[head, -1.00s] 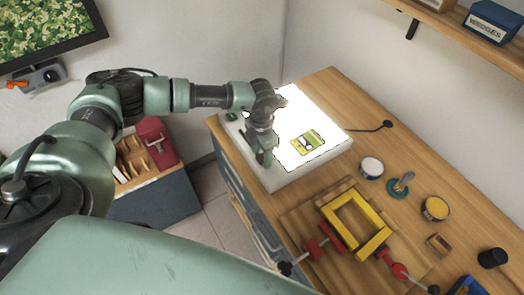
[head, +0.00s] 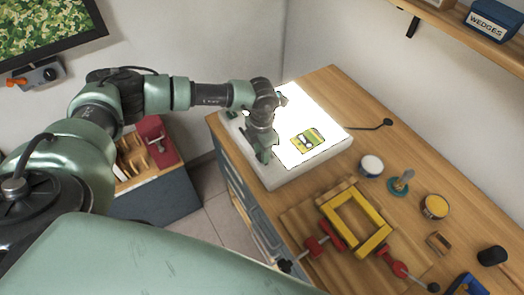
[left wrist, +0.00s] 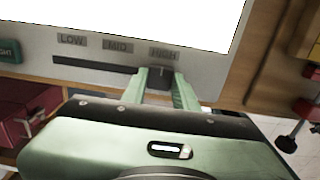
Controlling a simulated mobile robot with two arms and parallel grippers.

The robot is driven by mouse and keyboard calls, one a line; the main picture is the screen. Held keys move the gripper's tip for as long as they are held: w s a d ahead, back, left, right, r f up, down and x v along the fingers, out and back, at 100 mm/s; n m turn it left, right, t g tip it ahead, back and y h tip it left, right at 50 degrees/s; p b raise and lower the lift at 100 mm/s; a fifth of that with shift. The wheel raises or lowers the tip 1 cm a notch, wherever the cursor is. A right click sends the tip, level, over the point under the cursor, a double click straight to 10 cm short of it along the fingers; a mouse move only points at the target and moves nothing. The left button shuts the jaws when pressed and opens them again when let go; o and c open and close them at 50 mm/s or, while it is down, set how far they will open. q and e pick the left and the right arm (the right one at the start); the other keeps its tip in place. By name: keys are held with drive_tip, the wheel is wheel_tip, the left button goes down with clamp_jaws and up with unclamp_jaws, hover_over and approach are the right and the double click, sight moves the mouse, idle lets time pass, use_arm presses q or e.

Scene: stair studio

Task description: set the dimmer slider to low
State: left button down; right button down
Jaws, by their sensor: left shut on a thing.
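The light box (head: 303,176) lies on the wooden bench with its panel glowing white. In the left wrist view its front border (left wrist: 215,68) carries the labels LOW (left wrist: 72,39), MID (left wrist: 118,46) and HIGH (left wrist: 163,53) above a dark slot (left wrist: 95,65). The dark slider knob (left wrist: 159,77) stands below HIGH, at the slot's right end. My left gripper (left wrist: 162,82) is shut on the knob, a finger on each side. In the head view the left gripper (head: 263,154) hides the knob. My right gripper is not in view.
A green and yellow card (head: 306,139) lies on the glowing panel. A yellow frame (head: 356,222) with red clamps lies on a board nearer the front. Jars, including a white one (head: 371,166), stand to the right. A green button (left wrist: 10,50) sits left of LOW.

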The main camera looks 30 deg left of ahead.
sight(243, 132)
use_arm(q)
drive_tip(key=shift+w, duration=0.1)
idle(0.8)
drive_tip(key=w+a+b, duration=0.2)
drive_tip(key=a, duration=0.1)
drive_tip(key=w+a+b, duration=0.2)
drive_tip(key=a+b, duration=0.1)
drive_tip(key=a, duration=0.1)
drive_tip(key=w+a+b, duration=0.2)
drive_tip(key=a+b, duration=0.1)
drive_tip(key=shift+a, duration=0.15)
drive_tip(key=shift+w+a+r, duration=0.1)
drive_tip(key=shift+a+r, duration=0.05)
drive_tip(key=shift+r, duration=0.1)
drive_tip(key=c, duration=1.1)
unclamp_jaws()
drive_tip(key=shift+a, duration=0.1)
drive_tip(key=shift+f, duration=0.15)
